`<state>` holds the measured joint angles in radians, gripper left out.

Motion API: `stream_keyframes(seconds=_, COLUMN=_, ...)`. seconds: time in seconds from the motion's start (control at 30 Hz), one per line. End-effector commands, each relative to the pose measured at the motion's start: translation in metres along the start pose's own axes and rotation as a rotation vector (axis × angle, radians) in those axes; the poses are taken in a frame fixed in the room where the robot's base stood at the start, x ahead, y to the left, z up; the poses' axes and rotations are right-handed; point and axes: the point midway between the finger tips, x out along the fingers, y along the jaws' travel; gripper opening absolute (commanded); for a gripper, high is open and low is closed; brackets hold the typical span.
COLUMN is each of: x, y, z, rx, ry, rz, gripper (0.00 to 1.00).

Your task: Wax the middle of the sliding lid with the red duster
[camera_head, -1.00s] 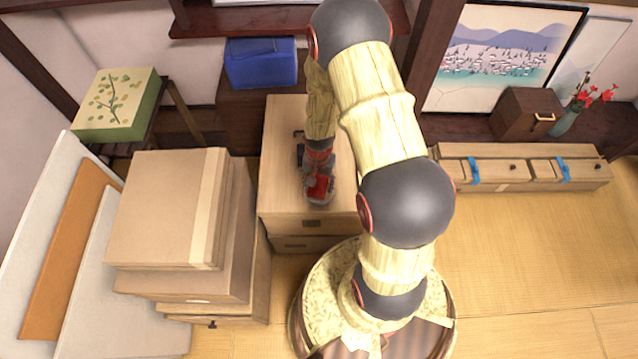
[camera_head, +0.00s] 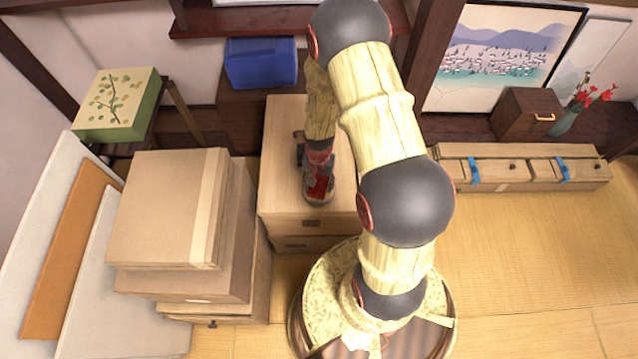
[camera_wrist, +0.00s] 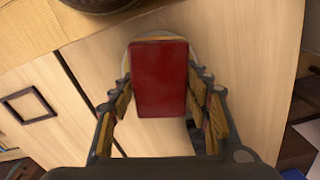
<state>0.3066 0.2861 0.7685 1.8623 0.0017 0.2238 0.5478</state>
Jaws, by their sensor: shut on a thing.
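The red duster (camera_wrist: 159,78) is held between the fingers of my gripper (camera_wrist: 160,112) in the wrist view. Its red face fills the middle of that view, and a pale rounded edge shows behind its far end. In the head view the duster (camera_head: 320,187) shows as a small red patch at my gripper (camera_head: 318,196), over the front part of a pale wooden chest (camera_head: 282,185). Pale wood panels (camera_wrist: 92,65) with a seam lie below in the wrist view. I cannot tell which panel is the sliding lid, or whether the duster touches the wood.
Stacked cardboard boxes (camera_head: 165,205) stand close to the chest's left. A blue box (camera_head: 262,62) sits behind it. My arm covers the chest's right side.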

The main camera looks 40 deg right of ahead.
Motion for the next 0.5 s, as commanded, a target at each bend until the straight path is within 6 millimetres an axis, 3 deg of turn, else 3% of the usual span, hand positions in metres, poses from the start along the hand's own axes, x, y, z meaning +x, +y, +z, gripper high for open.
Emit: stream_keyframes(seconds=0.5, x=-0.037, y=0.0, z=0.0, rx=0.0, ry=0.0, rz=0.0, gripper=0.2)
